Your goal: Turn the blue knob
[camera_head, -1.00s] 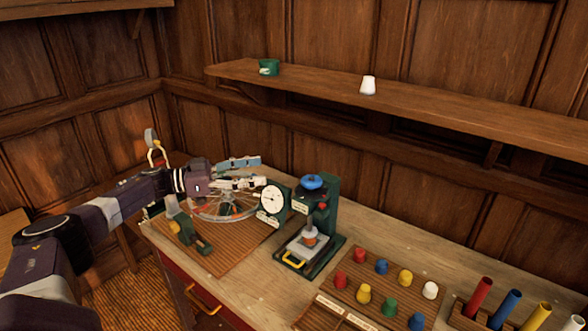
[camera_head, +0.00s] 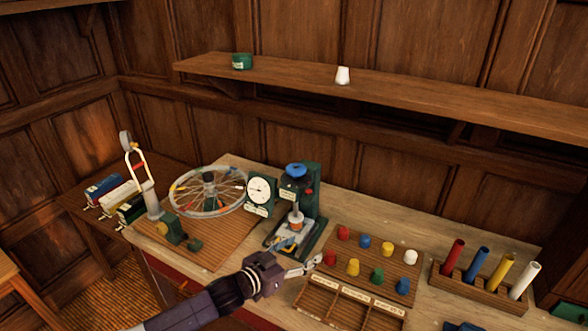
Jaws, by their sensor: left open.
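The blue knob (camera_head: 296,171) sits on top of a green press-like device (camera_head: 312,204) with a round white dial (camera_head: 261,191) at its left. My left gripper (camera_head: 313,265) is in front of the device, low over the front part of the workbench. It is open, with nothing seen between its fingers. It is apart from the blue knob, which stands higher and farther back. My right gripper is not in view.
A spoked wheel (camera_head: 208,192) stands on a wooden board at the left. Several coloured pegs stand on a board (camera_head: 395,253) right of my gripper, with a divided tray (camera_head: 345,307) in front. A rack (camera_head: 468,283) holds coloured tubes. A shelf (camera_head: 440,93) runs along the wall.

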